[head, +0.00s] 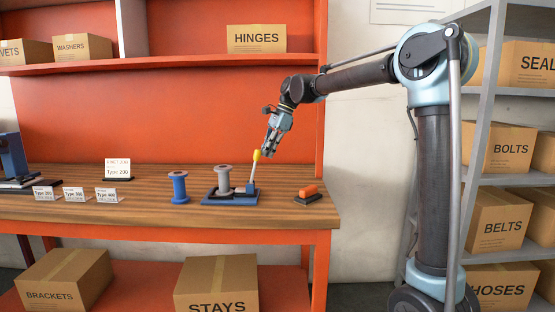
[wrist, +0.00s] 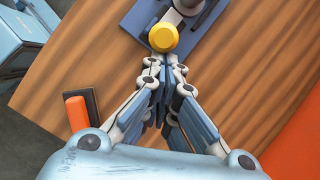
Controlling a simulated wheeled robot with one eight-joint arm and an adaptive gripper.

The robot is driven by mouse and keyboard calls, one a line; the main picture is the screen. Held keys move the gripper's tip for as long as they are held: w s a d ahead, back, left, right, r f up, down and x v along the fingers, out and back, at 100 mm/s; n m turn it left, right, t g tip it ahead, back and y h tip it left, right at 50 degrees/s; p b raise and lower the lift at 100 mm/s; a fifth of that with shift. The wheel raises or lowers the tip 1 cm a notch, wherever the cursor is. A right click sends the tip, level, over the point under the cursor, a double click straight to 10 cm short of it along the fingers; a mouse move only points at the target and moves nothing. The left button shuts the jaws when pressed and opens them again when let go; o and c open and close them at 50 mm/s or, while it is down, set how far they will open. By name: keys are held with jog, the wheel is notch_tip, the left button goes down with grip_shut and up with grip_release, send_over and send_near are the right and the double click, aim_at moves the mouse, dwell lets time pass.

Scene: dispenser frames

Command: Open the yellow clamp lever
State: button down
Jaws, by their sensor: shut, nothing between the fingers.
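The clamp lever has a yellow knob (head: 257,155) on a pale rod that stands nearly upright from a dark blue base (head: 232,200) on the wooden bench. In the wrist view the yellow knob (wrist: 163,37) lies just beyond my fingertips. A grey spool (head: 223,179) stands on the same base, left of the lever. My gripper (head: 269,152) points down beside the knob, slightly to its right in the head view. It is shut and empty, also in the wrist view (wrist: 165,68). I cannot tell whether the fingertips touch the knob.
A blue spool (head: 178,187) stands left of the base. An orange-topped block (head: 307,195) lies right of it, near the bench's right end. Small type cards (head: 106,195) stand further left. A shelf with a HINGES box (head: 257,39) hangs above the bench (head: 150,213).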

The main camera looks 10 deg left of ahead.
jog(key=shift+t+h, duration=0.3)
jog(key=shift+h, duration=0.6)
jog(key=shift+s+a+r, duration=0.15)
jog(key=shift+a+r, duration=0.05)
jog(key=shift+a, duration=0.45)
jog(key=shift+s+a+r, duration=0.2)
jog(key=shift+a+r, duration=0.05)
jog(key=shift+a, duration=0.4)
jog(key=shift+s+a+r, duration=0.15)
jog(key=shift+a+r, duration=0.05)
jog(key=shift+a, duration=0.45)
jog(key=w+d+r, duration=0.4)
jog(key=r, duration=0.6)
jog(key=shift+d, duration=0.15)
jog(key=shift+w, duration=0.1)
